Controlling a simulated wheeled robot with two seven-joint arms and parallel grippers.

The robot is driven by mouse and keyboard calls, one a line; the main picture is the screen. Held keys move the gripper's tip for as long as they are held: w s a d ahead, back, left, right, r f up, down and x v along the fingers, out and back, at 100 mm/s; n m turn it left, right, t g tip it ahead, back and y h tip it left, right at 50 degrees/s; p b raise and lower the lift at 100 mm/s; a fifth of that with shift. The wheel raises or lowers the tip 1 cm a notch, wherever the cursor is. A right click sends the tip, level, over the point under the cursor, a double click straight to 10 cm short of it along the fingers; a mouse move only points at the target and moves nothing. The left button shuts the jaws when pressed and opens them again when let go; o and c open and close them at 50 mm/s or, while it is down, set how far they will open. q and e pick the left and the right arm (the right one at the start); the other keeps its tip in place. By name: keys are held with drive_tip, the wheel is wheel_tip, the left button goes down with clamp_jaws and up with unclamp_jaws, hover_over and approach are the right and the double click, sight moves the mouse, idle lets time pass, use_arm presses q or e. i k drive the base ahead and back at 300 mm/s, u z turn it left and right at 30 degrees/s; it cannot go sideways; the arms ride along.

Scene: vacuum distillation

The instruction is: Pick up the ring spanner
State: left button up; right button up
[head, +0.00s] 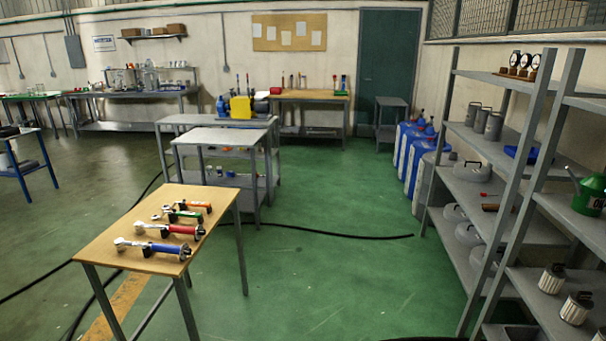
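Several tools with coloured grips lie side by side on a small wooden-topped table (125,228) in the left foreground. The nearest has a blue grip (170,248), the one behind it a red grip (182,229), then a green grip (188,214), and the farthest an orange grip (196,205). Their metal heads point left. The heads are too small to tell which tool is the ring spanner. Neither of my grippers is in view.
Grey steel shelving (485,187) with cans and filters stands at the right. Grey benches (224,135) stand behind the wooden table. A black hose (330,234) crosses the green floor. The floor between table and shelving is otherwise clear.

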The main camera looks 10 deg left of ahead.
sight(198, 203)
drive_tip(key=i, duration=3.35)
drive_tip(key=u, duration=3)
